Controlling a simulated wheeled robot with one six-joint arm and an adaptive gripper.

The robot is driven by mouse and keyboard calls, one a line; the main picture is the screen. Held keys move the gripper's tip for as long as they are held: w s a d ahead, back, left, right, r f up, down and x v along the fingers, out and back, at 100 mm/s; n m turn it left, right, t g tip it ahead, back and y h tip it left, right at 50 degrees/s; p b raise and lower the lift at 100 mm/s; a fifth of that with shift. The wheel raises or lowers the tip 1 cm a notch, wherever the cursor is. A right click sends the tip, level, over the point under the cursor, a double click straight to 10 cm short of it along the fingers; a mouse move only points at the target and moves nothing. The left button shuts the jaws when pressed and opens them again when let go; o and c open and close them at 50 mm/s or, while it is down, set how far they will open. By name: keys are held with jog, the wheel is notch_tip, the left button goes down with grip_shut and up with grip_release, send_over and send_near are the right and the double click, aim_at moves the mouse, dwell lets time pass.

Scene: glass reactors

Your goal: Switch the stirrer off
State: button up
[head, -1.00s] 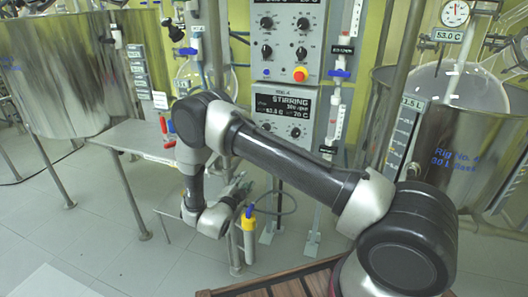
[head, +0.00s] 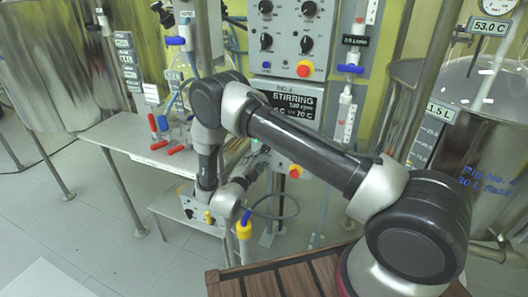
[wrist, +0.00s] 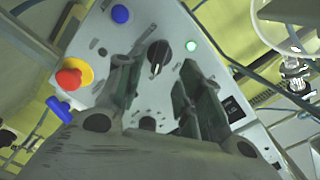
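The stirring display (head: 292,104) reads "STIRRING", with what looks like 320 rpm and 70 C below. Under it, a lower panel (head: 285,158) is partly hidden by my arm. In the wrist view a grey control panel (wrist: 118,42) carries a black knob (wrist: 159,54) with a white mark, a lit green lamp (wrist: 191,46), a blue button (wrist: 120,14) and a red button (wrist: 70,77) on a yellow ring. My gripper (wrist: 157,68) is open, its fingers on either side of the knob. I cannot tell if they touch it. The head view mostly hides the fingers.
A steel vessel marked "Rig No. 4" (head: 492,165) stands at right. A bench (head: 128,138) with red and blue handled valves (head: 160,130) is at left. Upper panels (head: 290,22) with knobs and a red button (head: 305,68) are above the display. Wooden slats (head: 290,284) lie in front.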

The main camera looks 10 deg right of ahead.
jog(key=x, duration=0.6)
jog(key=shift+d, duration=0.1)
grip_shut()
